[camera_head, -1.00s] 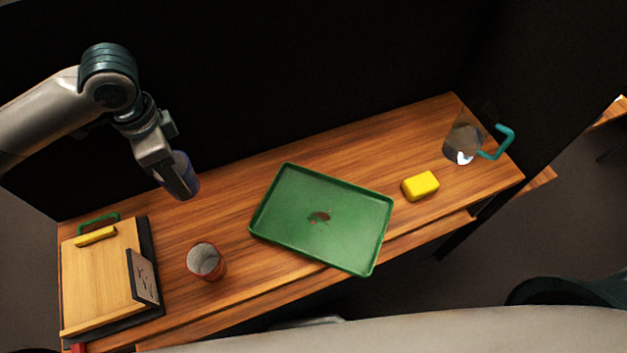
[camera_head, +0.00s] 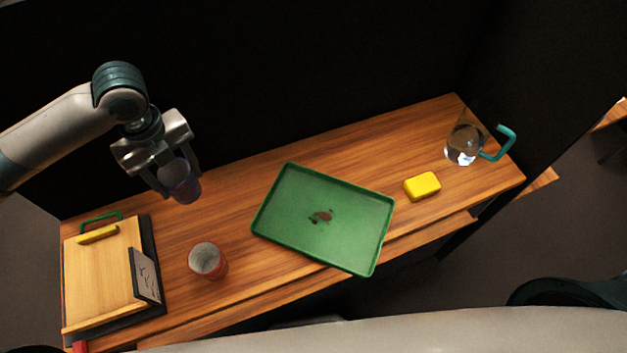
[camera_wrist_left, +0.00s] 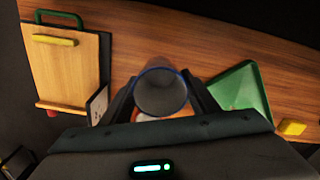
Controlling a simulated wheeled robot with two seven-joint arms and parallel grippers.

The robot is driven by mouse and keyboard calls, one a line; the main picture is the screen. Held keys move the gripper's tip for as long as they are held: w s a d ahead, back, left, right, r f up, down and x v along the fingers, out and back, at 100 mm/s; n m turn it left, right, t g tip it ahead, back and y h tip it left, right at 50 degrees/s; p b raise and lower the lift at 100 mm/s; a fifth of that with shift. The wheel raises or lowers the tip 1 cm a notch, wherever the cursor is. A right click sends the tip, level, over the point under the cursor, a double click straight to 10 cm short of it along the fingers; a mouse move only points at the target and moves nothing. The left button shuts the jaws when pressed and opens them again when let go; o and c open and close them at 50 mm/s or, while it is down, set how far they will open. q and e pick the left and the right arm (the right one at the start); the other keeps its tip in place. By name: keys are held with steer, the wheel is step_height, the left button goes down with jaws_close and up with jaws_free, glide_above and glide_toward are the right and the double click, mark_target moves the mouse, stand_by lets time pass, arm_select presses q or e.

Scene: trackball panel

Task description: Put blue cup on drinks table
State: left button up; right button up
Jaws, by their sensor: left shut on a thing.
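The blue cup (camera_head: 184,187) is between the fingers of my left gripper (camera_head: 178,182), which is shut on it. In the head view the cup looks bluish purple and hangs over the back left part of the wooden table (camera_head: 235,185). In the left wrist view the cup (camera_wrist_left: 161,90) shows its open top with a blue rim, between the two dark fingers. I cannot tell its exact height above the table. No label marks which table is the drinks table. My right gripper is not in view.
A red cup (camera_head: 207,261) stands left of a green tray (camera_head: 260,205). A yellow block (camera_head: 422,186) and a clear pitcher with a teal handle (camera_head: 465,143) are at right. A wooden board (camera_head: 100,280) with a green handle lies at left. Bare wood surrounds the tray.

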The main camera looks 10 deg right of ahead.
mark_target(187, 193)
arm_select(q)
steer(key=m, duration=0.2)
steer(key=f+m, duration=0.1)
steer(key=m, duration=0.1)
steer(key=shift+w+a, duration=0.1)
steer(key=shift+a, duration=0.1)
stand_by(0.5)
step_height(187, 193, down, 5)
steer(key=shift+f+p, duration=0.1)
steer(key=shift+p, duration=0.6)
steer(key=shift+f, duration=0.5)
steer(key=shift+f, duration=0.15)
step_height(187, 193, down, 3)
steer(key=shift+r+p, duration=0.2)
steer(key=shift+p, duration=0.25)
steer(key=shift+f, duration=0.45)
steer(key=shift+f, duration=0.1)
